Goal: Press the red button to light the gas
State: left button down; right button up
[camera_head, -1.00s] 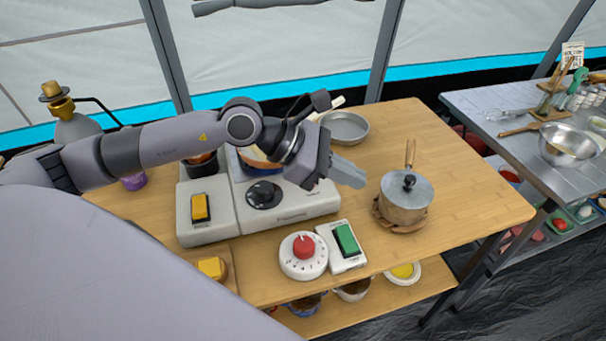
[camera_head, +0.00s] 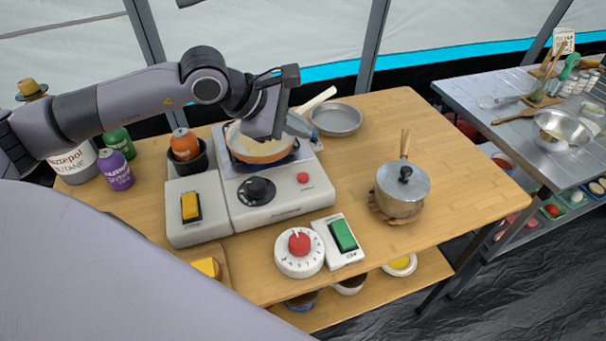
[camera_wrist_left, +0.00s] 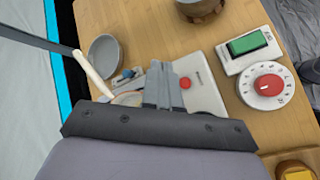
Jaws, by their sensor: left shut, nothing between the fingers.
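The small red button (camera_head: 303,177) is on the front right of the white gas stove (camera_head: 285,203), right of its black knob (camera_head: 256,188). It also shows in the left wrist view (camera_wrist_left: 185,83), just right of my fingertips. My left gripper (camera_head: 314,134) is shut and empty. It hangs over the back right of the stove, behind the red button and apart from it. A pan (camera_head: 261,156) stands on the burner, partly hidden by the gripper. My right gripper is not in view.
A white dial with a red knob (camera_head: 299,253) and a green switch (camera_head: 342,236) lie in front of the stove. A lidded pot (camera_head: 402,187) stands to the right, a grey dish (camera_head: 336,119) behind. A yellow switch (camera_head: 190,207) is at left. The table's right side is clear.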

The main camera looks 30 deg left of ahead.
pick_arm(q)
jog(key=b, duration=0.4)
send_over(299, 178)
notch_tip(299, 178, down, 8)
jog(key=shift+r, duration=0.25)
jog(key=shift+f+b, duration=0.5)
jog(key=shift+b, duration=0.1)
dwell(1.1)
jog(key=shift+f+b, duration=0.4)
jog(key=shift+b, duration=0.25)
